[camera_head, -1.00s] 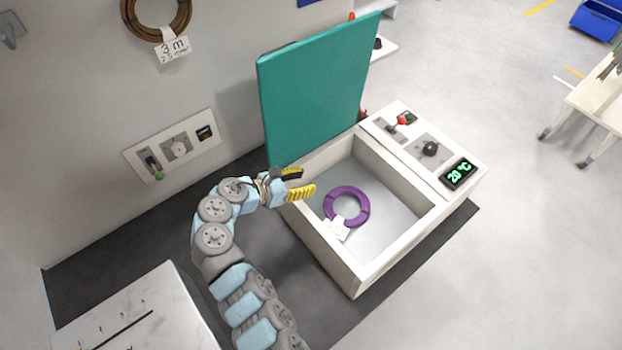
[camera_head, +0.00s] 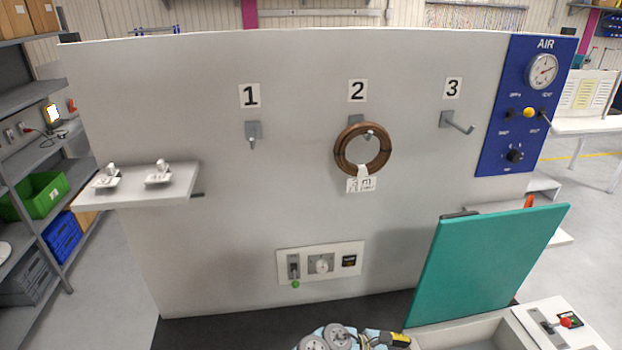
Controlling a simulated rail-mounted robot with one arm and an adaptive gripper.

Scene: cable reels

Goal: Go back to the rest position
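My gripper (camera_head: 393,339) shows at the bottom edge of the head view, with yellow-and-black fingers pointing right, beside the open box. Only part of it is in the picture and I cannot tell how far its fingers are apart now. The white box (camera_head: 470,334) has its teal lid (camera_head: 485,262) raised. The inside of the box is mostly out of view, and no purple reel is visible. A brown cable reel (camera_head: 345,160) with a white tag hangs on hook 2.
Hook 1 (camera_head: 253,135) and hook 3 (camera_head: 457,122) are empty. A wall panel (camera_head: 320,262) with a green-tipped lever sits below the hooks. A blue AIR panel (camera_head: 515,120) is at the right. A shelf (camera_head: 140,187) juts out at the left.

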